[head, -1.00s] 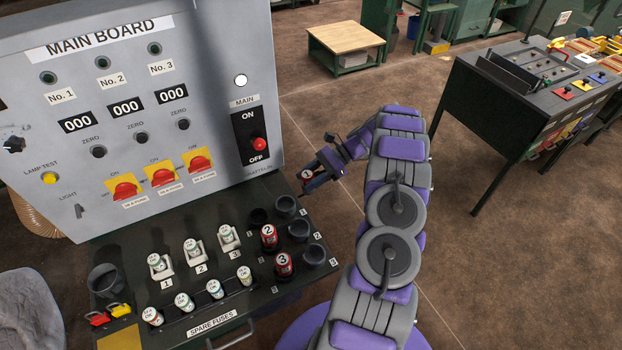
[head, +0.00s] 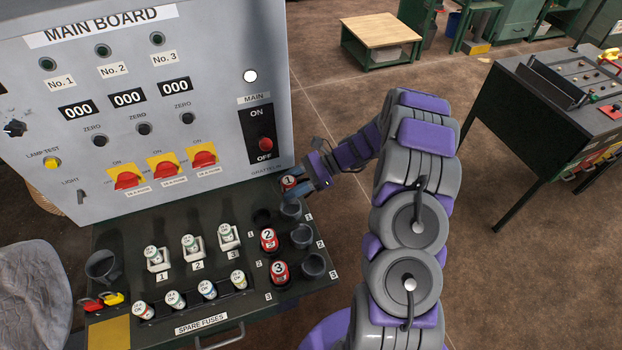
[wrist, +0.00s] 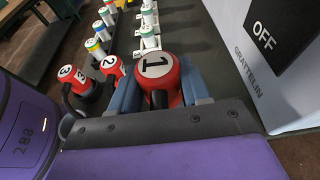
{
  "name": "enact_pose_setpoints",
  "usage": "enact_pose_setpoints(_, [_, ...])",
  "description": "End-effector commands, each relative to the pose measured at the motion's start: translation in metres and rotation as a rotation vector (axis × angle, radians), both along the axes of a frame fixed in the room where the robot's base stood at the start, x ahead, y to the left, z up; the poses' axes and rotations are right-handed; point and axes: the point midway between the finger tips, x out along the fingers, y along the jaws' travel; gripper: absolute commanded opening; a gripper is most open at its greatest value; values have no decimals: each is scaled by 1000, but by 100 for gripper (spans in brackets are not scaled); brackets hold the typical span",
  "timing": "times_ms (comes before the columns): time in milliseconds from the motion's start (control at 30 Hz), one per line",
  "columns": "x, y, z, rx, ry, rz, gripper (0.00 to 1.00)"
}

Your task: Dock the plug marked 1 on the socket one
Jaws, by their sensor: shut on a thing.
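The red plug marked 1 (head: 289,183) is held between the fingertips of my gripper (head: 294,186). In the wrist view, the plug's white top with the 1 (wrist: 157,65) stands between the two blue-grey fingers. In the head view, the plug shows just above the dark cup-shaped socket one (head: 290,210), at the back of the right column. The gap between them is hard to judge. The wrist view does not show that socket; the plug and gripper cover the area below.
Plugs marked 2 (head: 268,240) and 3 (head: 279,272) stand in the left column, beside an empty dark holder (head: 262,217). Sockets two (head: 302,236) and three (head: 313,265) are empty. The main board (head: 150,110) rises close behind. White fuses (head: 191,246) stand to the left.

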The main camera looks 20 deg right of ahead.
Motion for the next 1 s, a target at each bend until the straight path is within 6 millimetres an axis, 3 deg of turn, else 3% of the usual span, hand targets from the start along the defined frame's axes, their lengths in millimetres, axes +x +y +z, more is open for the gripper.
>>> enact_pose_setpoints(267, [-1,4,-11,1,2,3,12])
enact_pose_setpoints(700, [-1,2,-52,2,2,3,12])
enact_pose_setpoints(1000, [-1,2,-58,2,1,2,12])
